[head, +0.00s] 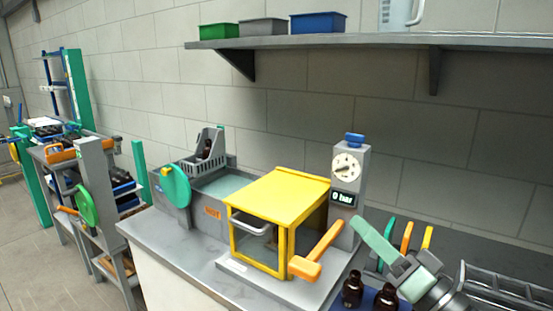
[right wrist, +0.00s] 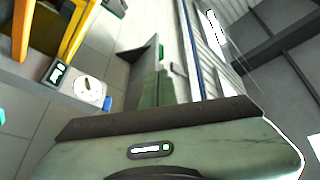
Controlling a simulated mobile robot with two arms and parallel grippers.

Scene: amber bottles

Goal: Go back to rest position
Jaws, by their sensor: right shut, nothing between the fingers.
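My right gripper (head: 366,230) is at the lower right of the head view, its pale green end pointing up and left. It is shut and empty, in front of the wall and right of the gauge post. Two brown bottles (head: 352,289) stand upright on a blue surface below it, apart from it. In the right wrist view, the pale green body of my gripper fills the lower part. My left gripper is not in view.
A yellow-framed box (head: 284,190) with an orange handle (head: 318,252) stands on the grey bench. Right of it is a gauge post (head: 346,170) reading 0 bar. Colored upright tools (head: 406,237) and a grey rack (head: 505,285) are close to my right arm. A shelf (head: 400,43) hangs above.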

